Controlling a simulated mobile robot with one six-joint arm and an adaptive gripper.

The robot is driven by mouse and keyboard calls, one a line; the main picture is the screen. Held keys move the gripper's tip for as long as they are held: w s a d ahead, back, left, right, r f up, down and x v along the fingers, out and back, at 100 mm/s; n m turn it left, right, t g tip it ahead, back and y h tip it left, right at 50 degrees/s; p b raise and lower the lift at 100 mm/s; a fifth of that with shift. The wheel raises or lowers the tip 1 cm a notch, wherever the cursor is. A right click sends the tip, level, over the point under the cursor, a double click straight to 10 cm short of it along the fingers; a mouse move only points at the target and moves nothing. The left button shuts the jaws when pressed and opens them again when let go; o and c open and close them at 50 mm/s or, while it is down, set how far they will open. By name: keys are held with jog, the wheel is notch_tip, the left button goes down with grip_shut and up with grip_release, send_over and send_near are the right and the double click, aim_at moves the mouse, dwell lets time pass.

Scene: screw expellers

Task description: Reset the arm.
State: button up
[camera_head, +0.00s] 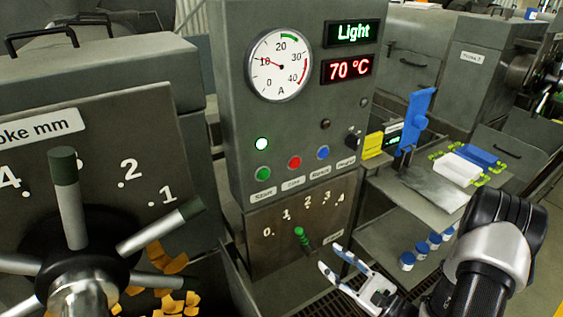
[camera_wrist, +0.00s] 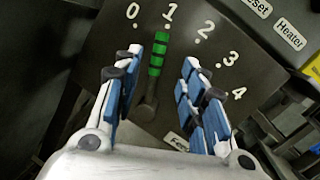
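My gripper (camera_head: 341,268) is in front of the lower panel of the machine, at the end of my dark and silver arm. In the wrist view my gripper (camera_wrist: 172,65) has its two blue and white fingers spread apart. Between them, in that picture, stands a lever with a green ribbed handle (camera_wrist: 158,55). The lever points at about 1 on a scale marked 0 to 4. In the head view the green lever (camera_head: 301,236) is left of the fingertips with a gap. Nothing is held.
A grey control cabinet (camera_head: 225,120) has a gauge (camera_head: 280,64), a "Light" display (camera_head: 352,33) and a "70 °C" display (camera_head: 347,68). A spoked handwheel (camera_head: 85,270) fills the left.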

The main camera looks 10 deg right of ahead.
jog(key=s+a+r+n+g+y, duration=0.1)
jog(key=s+a+r+n+g, duration=0.5)
jog(key=a+n+g, duration=0.25)
jog(key=s+a+r+n+g+y, duration=0.2)
jog(key=s+a+r+n+g, duration=0.4)
jog(key=a, duration=0.3)
jog(key=s+d+r+n+t+h, duration=0.3)
jog(key=s+d+r+n+h, duration=0.4)
jog(key=n+h, duration=0.3)
jog(key=h, duration=0.3)
jog(key=shift+d+r+n, duration=0.15)
jog(key=shift+r+n, duration=0.1)
jog(key=shift+n, duration=0.1)
